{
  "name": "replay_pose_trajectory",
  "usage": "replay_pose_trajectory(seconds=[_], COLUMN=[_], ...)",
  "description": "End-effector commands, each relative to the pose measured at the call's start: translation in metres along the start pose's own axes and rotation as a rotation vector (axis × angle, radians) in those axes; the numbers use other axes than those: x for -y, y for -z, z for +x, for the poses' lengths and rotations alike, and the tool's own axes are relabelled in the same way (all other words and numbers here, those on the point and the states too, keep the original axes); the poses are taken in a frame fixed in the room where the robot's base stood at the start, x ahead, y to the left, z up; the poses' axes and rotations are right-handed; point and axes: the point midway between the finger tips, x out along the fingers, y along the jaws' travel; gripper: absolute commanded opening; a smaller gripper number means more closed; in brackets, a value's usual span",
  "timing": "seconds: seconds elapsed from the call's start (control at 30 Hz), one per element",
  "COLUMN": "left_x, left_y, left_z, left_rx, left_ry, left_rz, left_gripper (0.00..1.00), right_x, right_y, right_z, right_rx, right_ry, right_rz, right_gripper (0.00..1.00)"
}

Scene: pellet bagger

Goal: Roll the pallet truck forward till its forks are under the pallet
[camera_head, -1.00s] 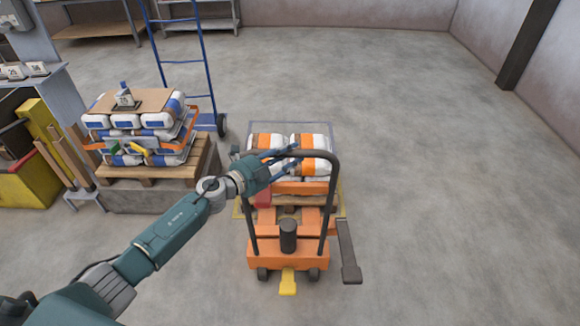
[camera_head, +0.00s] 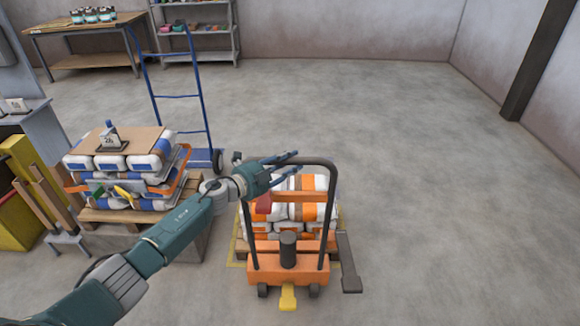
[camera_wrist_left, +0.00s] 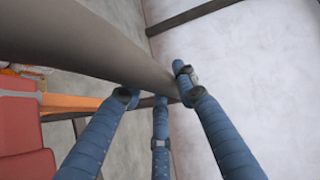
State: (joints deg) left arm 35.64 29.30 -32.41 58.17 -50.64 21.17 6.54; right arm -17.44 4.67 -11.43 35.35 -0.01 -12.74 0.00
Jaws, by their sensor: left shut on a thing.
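The orange pallet truck (camera_head: 276,268) stands in front of me, with a dark hoop handle (camera_head: 330,205) rising from its body. My left gripper (camera_head: 288,164) is shut on the top left part of the handle. In the left wrist view its blue fingers (camera_wrist_left: 160,105) close around the thick handle tube (camera_wrist_left: 95,45). The wooden pallet (camera_head: 240,247) shows only in small parts behind the truck's body, stacked with white and orange bags (camera_head: 312,212). The truck's body stands close against the load. The forks are hidden behind the body and under the load. My right gripper is out of view.
A second pallet (camera_head: 105,216) with blue and white bags (camera_head: 108,163) stands to the left, beside a blue hand truck (camera_head: 206,110). A dark bar (camera_head: 350,270) lies right of the truck. Open floor spreads right and behind; shelves (camera_head: 195,45) line the back wall.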

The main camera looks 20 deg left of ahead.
Motion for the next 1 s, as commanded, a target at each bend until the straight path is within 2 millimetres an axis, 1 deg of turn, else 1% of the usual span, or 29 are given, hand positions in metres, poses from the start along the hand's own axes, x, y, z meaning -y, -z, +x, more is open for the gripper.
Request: replay_pose_trajectory(seconds=[0.3,0.33,0.4,0.43,0.77,0.87,0.97,1.0], left_x=[-0.001,-0.001,-0.001,-0.001,-0.001,-0.001,-0.002,-0.003], left_y=[0.0,0.0,0.0,0.0,0.0,-0.001,0.0,-0.001], left_z=[0.0,0.0,0.0,0.0,-0.003,-0.012,-0.027,-0.036], left_rx=[-0.001,-0.001,-0.001,-0.001,-0.001,0.0,-0.001,0.0], left_ry=[-0.001,-0.001,-0.001,-0.001,-0.001,-0.002,-0.004,-0.004], left_rz=[-0.006,-0.006,-0.005,-0.005,0.0,0.002,0.002,0.002], left_gripper=[0.0,0.33,0.47,0.49,0.49,0.49,0.49,0.49], right_x=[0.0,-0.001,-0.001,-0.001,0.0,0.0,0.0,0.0], right_y=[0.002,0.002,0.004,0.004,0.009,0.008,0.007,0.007], right_z=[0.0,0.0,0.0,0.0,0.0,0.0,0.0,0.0], right_rx=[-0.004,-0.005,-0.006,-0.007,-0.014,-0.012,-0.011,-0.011], right_ry=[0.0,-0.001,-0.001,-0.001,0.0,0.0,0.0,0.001], right_rz=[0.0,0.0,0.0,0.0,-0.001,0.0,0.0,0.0], right_gripper=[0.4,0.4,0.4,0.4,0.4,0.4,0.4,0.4])
